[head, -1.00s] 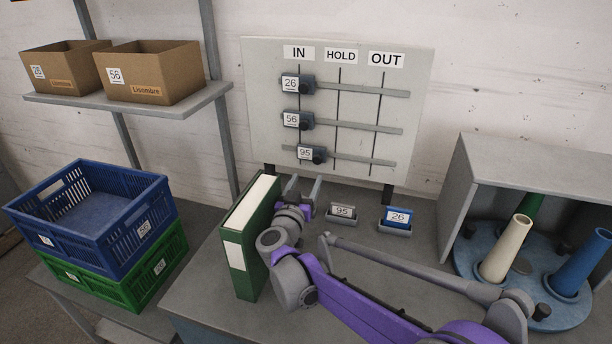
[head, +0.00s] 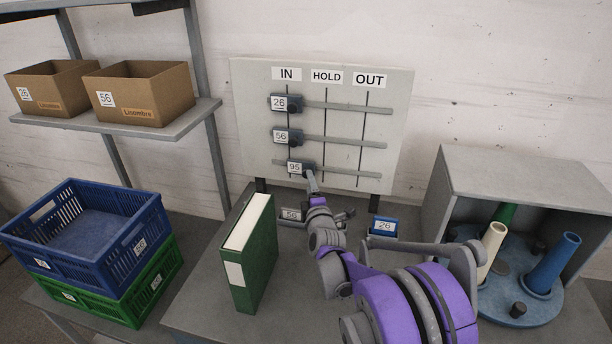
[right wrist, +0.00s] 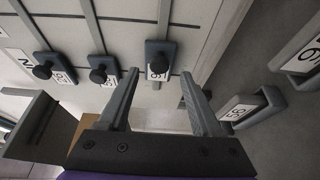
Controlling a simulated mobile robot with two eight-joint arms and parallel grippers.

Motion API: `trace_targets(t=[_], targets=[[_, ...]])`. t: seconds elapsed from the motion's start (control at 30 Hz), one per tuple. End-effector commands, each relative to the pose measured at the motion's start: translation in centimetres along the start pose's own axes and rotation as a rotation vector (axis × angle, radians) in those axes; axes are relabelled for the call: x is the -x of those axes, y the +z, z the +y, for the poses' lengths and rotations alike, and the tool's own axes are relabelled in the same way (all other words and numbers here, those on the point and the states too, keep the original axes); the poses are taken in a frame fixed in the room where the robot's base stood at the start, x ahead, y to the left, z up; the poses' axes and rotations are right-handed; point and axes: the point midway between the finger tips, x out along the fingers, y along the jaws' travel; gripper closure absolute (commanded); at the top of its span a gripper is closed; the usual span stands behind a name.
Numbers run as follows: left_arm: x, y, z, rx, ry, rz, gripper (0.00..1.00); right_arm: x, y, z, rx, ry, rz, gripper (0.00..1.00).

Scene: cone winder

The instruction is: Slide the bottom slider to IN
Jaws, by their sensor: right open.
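The bottom slider (head: 301,168), labelled 95, sits on the lowest rail of the grey board (head: 385,90). It stands a little right of the IN line, between IN and HOLD and nearer IN. The sliders 26 (head: 286,103) and 56 (head: 287,136) above it sit further left, at the IN line. My right gripper (head: 312,178) is open just in front of the bottom slider. In the right wrist view, the slider's dark knob (right wrist: 153,68) shows between the open fingertips (right wrist: 159,74); I cannot tell whether they touch it. My left gripper is not in view.
A green binder (head: 251,255) stands left of my right arm. Small holders labelled 56 (head: 291,214) and 26 (head: 384,227) stand below the board. A grey open box (head: 520,178) with cones is at the right. Blue (head: 100,262) and green crates are at the left.

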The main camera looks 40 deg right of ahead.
Motion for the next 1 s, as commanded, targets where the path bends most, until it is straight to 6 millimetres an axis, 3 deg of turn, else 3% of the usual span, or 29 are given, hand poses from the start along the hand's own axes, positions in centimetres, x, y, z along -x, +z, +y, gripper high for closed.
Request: trace_targets(t=[0.23,0.63,1.0], targets=[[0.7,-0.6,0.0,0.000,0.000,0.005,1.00,-3.6,0.0,0.1,-0.002,0.001,0.000,0.34],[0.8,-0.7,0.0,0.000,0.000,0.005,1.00,-4.4,0.0,0.0,-0.002,0.001,0.000,0.34],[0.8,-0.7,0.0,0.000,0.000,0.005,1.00,-4.4,-0.1,0.0,-0.003,0.001,0.000,0.99]])
